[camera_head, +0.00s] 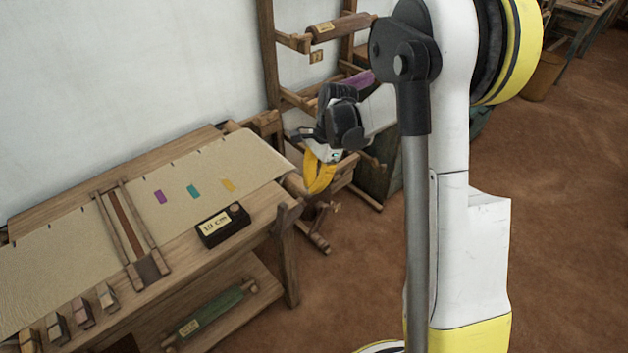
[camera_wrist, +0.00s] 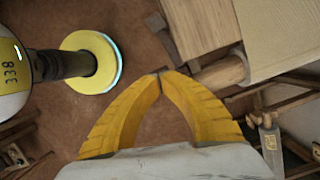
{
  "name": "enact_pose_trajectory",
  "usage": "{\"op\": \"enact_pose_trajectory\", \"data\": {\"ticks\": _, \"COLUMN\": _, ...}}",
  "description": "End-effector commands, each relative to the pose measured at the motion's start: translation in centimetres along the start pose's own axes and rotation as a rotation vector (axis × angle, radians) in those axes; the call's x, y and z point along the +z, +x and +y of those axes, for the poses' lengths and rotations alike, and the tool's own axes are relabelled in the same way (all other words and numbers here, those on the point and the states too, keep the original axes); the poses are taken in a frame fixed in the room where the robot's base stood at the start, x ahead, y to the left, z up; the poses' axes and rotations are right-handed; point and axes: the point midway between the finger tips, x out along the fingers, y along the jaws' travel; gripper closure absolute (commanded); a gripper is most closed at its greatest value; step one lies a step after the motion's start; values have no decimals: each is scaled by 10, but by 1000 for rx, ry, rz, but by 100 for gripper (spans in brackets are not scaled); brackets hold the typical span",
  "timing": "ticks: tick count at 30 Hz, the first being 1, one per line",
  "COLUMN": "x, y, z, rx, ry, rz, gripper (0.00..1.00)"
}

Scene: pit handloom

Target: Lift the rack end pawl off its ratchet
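My gripper (camera_head: 318,190) points down beside the right end of the worktable in the head view. Its yellow fingers also show in the wrist view (camera_wrist: 160,73), with their tips together and nothing visible between them. The wooden rack (camera_head: 271,55) stands against the wall behind my gripper and holds rollers, one of them brown (camera_head: 342,27). I cannot make out the rack end pawl or its ratchet for certain in either view. My arm and gripper hide part of the rack's lower right side.
The worktable (camera_head: 262,215) bears a pale cloth (camera_head: 90,245), a black labelled box (camera_head: 222,226) and several small blocks. A green roller (camera_head: 212,310) lies on its lower shelf. A wooden roller end (camera_wrist: 222,73) is close to my fingers.

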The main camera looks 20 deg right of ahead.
Motion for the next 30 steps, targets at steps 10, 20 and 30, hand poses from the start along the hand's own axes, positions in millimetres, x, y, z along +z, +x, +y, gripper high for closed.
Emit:
{"op": "enact_pose_trajectory", "data": {"ticks": 10, "x": 24, "y": 47, "z": 0, "rx": 1, "ry": -3, "rz": 0, "gripper": 100}}
{"op": "enact_pose_trajectory", "data": {"ticks": 20, "x": 39, "y": 48, "z": 0, "rx": 0, "ry": 0, "rz": 0, "gripper": 100}}
{"op": "enact_pose_trajectory", "data": {"ticks": 30, "x": 41, "y": 48, "z": 0, "rx": -2, "ry": -1, "rz": 8, "gripper": 100}}
